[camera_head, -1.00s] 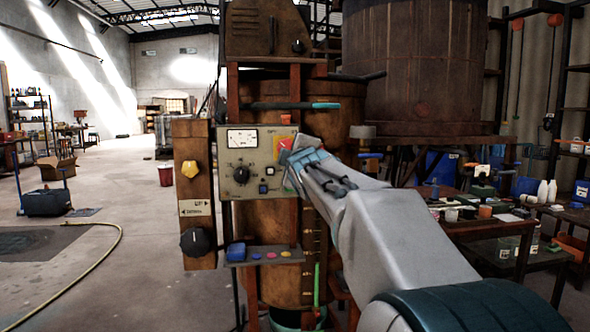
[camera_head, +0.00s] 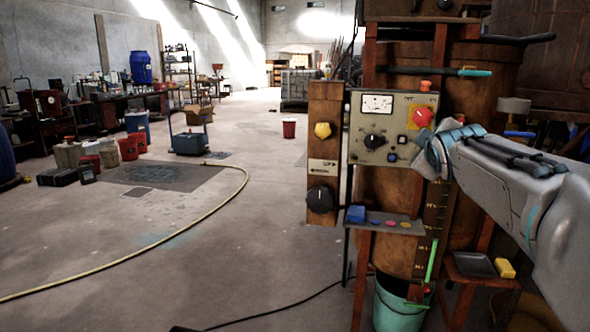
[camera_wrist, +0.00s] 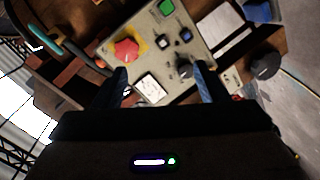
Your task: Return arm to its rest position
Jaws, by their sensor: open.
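My gripper (camera_head: 432,152) is in front of the lower right of a beige control panel (camera_head: 368,144) on a rusty vat. In the wrist view my gripper (camera_wrist: 162,88) shows two dark fingers spread apart with nothing held between them. The panel (camera_wrist: 205,55) lies beyond the fingers, with a red button (camera_wrist: 126,50) on yellow, a green button (camera_wrist: 166,7), a black knob (camera_wrist: 184,68) and a white gauge (camera_wrist: 151,88). My arm reaches in from the right. I cannot tell the exact gap between the fingertips and the panel.
A wooden post (camera_head: 325,150) with a yellow knob and a black knob stands left of the panel. A small shelf (camera_head: 385,223) and a green bucket (camera_head: 398,308) are below. A yellow hose (camera_head: 240,190) and a black cable cross the floor.

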